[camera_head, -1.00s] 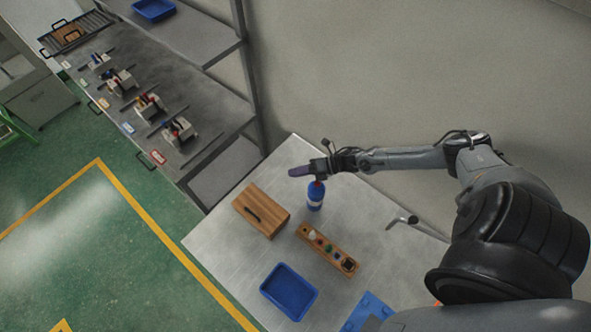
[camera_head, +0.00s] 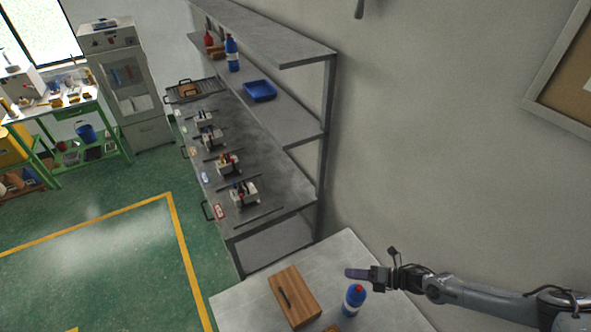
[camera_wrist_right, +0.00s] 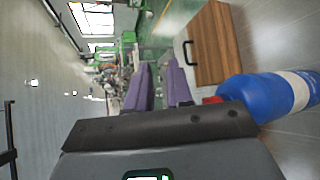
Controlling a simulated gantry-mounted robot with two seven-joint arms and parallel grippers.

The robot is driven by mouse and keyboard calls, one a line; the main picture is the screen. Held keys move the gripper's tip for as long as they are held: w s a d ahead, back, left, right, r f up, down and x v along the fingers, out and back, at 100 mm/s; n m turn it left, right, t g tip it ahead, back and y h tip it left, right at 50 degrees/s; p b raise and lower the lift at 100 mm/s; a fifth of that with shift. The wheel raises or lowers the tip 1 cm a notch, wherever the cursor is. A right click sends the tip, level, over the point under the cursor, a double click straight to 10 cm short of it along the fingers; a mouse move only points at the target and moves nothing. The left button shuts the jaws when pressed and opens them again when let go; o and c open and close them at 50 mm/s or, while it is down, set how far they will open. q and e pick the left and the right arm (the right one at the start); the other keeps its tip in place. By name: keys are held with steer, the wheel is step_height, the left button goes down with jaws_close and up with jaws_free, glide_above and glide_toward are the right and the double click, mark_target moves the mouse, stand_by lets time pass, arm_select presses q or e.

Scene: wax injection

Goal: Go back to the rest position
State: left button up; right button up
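My right gripper (camera_head: 357,273) reaches in from the right over the near table. In the right wrist view its two purple fingers (camera_wrist_right: 159,85) stand apart with nothing between them. A blue bottle (camera_head: 354,301) with a red cap stands upright on the table, just below and beside the gripper in the head view. In the right wrist view the bottle (camera_wrist_right: 268,97) lies to the right of the fingers, outside them. My left gripper is not in view.
A wooden box (camera_head: 300,303) with a dark handle sits left of the bottle; it also shows in the wrist view (camera_wrist_right: 212,45). A metal shelf unit (camera_head: 300,128) with several small clamps and a blue tray (camera_head: 260,97) stands behind. Green floor at left is open.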

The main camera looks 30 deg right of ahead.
steer(key=a+m+h, duration=0.5)
steer(key=a+m, duration=0.8)
steer(key=a, duration=0.6)
steer(key=s+r+m+g+h, duration=0.4)
steer(key=s+r+m+g, duration=0.3)
steer(key=s+r+m, duration=0.4)
steer(key=s+m, duration=0.3)
steer(key=shift+s+d+r+m, duration=0.25)
steer(key=shift+d+r+m, duration=0.1)
steer(key=shift+m, duration=0.05)
